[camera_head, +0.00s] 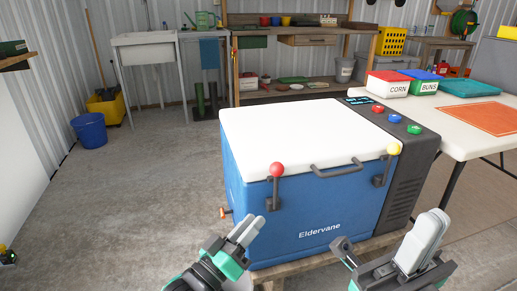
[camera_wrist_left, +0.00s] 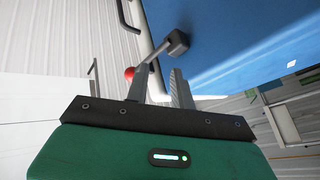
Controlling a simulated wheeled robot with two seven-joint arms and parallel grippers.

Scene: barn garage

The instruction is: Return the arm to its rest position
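My left gripper (camera_head: 246,230) is in front of the lower left of a blue cooler (camera_head: 312,220), below its red-knobbed latch (camera_head: 276,171). In the left wrist view its two fingers (camera_wrist_left: 158,84) stand apart with a gap and nothing held between them. The red knob (camera_wrist_left: 129,73) and its lever show beyond the fingers; I cannot tell the distance. My right gripper (camera_head: 388,245) is at the lower right, in front of the cooler's dark side panel. Its fingers look spread apart and empty. The cooler's white lid (camera_head: 305,130) is down.
The cooler sits on a low wooden stand (camera_head: 325,261). A yellow-knobbed latch (camera_head: 386,165) is at its front right. A white table (camera_head: 460,125) with a corn box (camera_head: 388,84) and a buns box (camera_head: 423,82) stands at right.

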